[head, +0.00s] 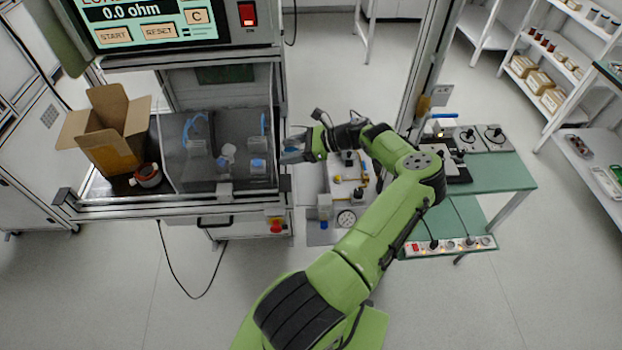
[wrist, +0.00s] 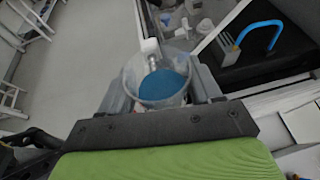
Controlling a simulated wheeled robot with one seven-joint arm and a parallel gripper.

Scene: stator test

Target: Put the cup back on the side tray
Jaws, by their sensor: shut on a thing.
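In the wrist view a clear cup (wrist: 148,92) with a blue inside or blue contents sits between the two fingers of my gripper (wrist: 162,88). The fingers are shut on its sides. In the head view my gripper (head: 297,151) is at the right edge of the test bench's dark enclosure, and the cup is small and mostly hidden there.
The enclosure (head: 225,165) has a clear cover with blue-and-white parts inside. A blue handle (wrist: 262,32) shows in the wrist view. An open cardboard box (head: 108,130) and a copper ring part (head: 147,175) stand at the left. A green table (head: 505,172) is at the right.

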